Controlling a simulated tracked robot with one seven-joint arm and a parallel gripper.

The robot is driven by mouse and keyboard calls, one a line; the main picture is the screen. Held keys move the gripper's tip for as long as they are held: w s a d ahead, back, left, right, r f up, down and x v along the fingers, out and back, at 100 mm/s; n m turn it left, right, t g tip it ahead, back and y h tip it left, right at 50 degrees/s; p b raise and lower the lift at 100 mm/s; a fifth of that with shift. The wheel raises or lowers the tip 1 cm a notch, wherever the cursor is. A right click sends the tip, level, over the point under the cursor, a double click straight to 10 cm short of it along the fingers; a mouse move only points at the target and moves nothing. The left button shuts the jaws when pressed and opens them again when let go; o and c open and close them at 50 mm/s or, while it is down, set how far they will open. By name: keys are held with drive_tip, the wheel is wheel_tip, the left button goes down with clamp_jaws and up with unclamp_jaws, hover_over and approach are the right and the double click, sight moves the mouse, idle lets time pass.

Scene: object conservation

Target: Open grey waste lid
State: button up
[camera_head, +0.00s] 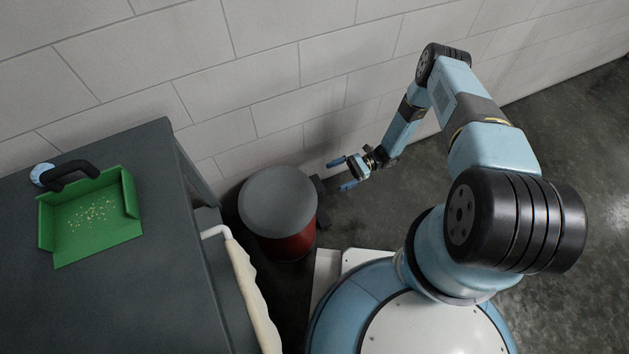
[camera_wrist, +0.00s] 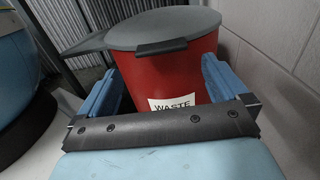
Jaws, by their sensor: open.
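The grey waste lid (camera_head: 278,198) is a round disc lying on the red waste bin (camera_head: 292,244), which stands on the floor against the wall, right of the table. In the wrist view the lid (camera_wrist: 165,28) appears shut on the bin (camera_wrist: 185,70), with a dark handle tab (camera_wrist: 160,47) at its near edge and a white "WASTE" label below. My gripper (camera_head: 338,174) is open and empty, just right of the bin and facing it. In the wrist view its blue fingers (camera_wrist: 158,85) stand apart at either side of the bin's front. Finger contact cannot be told.
A dark grey table (camera_head: 150,270) stands at the left. It bears a green dustpan (camera_head: 92,220) with yellowish crumbs and a black handle. A cream-coloured draped item (camera_head: 250,295) hangs at the table's side. The block wall (camera_head: 270,60) is close behind the bin. Floor at the right is clear.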

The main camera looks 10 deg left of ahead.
drive_tip(key=x, duration=0.7)
drive_tip(key=shift+a, duration=0.1)
drive_tip(key=shift+c, duration=0.5)
